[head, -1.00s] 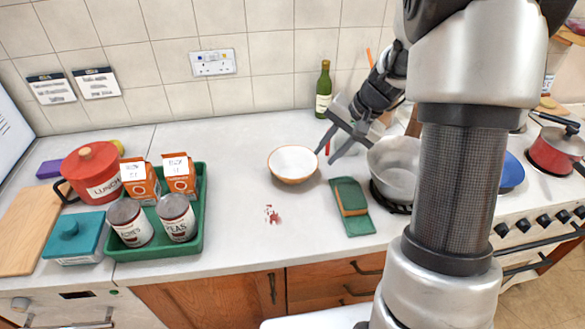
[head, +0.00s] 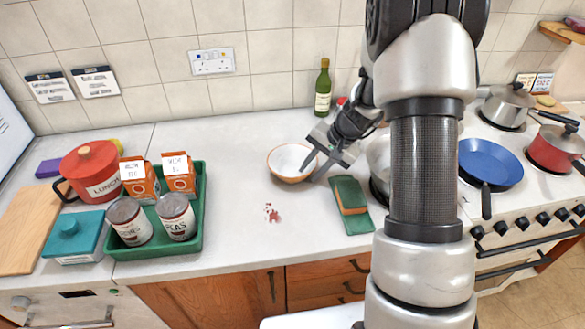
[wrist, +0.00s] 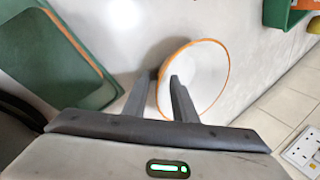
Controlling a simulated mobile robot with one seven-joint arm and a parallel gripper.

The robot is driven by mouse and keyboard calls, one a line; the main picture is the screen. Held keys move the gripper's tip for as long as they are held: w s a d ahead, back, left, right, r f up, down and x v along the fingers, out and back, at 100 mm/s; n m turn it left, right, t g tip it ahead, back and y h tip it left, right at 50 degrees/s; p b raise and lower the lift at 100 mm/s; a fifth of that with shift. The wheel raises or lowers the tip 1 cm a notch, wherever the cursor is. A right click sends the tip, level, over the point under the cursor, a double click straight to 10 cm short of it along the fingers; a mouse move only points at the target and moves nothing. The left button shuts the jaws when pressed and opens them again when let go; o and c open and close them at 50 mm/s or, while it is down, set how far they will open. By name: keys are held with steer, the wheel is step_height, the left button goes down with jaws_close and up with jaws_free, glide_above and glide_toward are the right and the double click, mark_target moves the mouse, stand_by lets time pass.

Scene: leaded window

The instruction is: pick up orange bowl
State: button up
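The orange bowl (head: 287,160), white inside with an orange rim, sits upright on the white worktop in the head view. It also shows in the wrist view (wrist: 208,72). My gripper (head: 309,174) is at the bowl's right edge. In the wrist view my gripper (wrist: 161,77) is open, with one finger over the inside of the bowl and the other outside its rim. I cannot tell whether the fingers touch the bowl. Part of the bowl's rim is hidden behind a finger.
A green tray (head: 199,233) with cans and orange cartons stands to the left. A green board with a sponge (head: 350,195) lies just right of the bowl. A green bottle (head: 323,90) stands behind. A pan (head: 379,158) is partly hidden by my arm. Red spots mark the worktop in front.

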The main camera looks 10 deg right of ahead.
jaws_close()
steer(key=shift+r, duration=0.1)
